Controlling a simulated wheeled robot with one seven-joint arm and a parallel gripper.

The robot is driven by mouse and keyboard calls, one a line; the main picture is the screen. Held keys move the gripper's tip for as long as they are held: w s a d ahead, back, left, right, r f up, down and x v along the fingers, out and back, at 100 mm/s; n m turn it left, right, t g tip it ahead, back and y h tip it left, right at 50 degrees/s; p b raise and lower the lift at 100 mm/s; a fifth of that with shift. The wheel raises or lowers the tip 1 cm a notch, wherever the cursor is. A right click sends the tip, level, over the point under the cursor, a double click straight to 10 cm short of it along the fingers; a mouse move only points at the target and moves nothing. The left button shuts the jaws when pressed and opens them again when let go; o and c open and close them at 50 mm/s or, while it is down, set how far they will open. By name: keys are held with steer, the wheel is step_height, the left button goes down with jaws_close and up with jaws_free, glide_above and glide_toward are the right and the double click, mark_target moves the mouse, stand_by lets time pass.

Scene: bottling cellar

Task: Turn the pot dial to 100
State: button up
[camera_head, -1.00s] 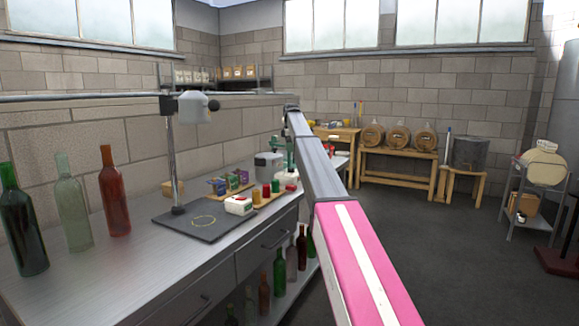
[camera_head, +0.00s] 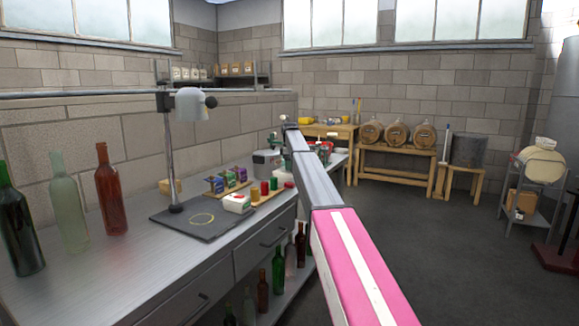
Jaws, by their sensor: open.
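A squat grey pot-like appliance (camera_head: 267,162) stands toward the far end of the steel workbench, just left of the end of my arm. I take it for the pot, but no dial or setting can be read on it at this size. My arm reaches from the lower right toward that far end of the bench. My gripper cannot be made out; it seems hidden behind the arm's far end or too small to tell.
The workbench (camera_head: 100,265) runs along the left, with several bottles (camera_head: 111,190) at its near end. A lamp (camera_head: 190,104) on a stand rises from a dark mat (camera_head: 180,222). The floor right of the bench is clear.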

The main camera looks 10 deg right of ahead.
steer(key=shift+f, duration=0.1)
steer(key=c, duration=0.9)
steer(key=shift+m, duration=0.4)
steer(key=m, duration=2.3)
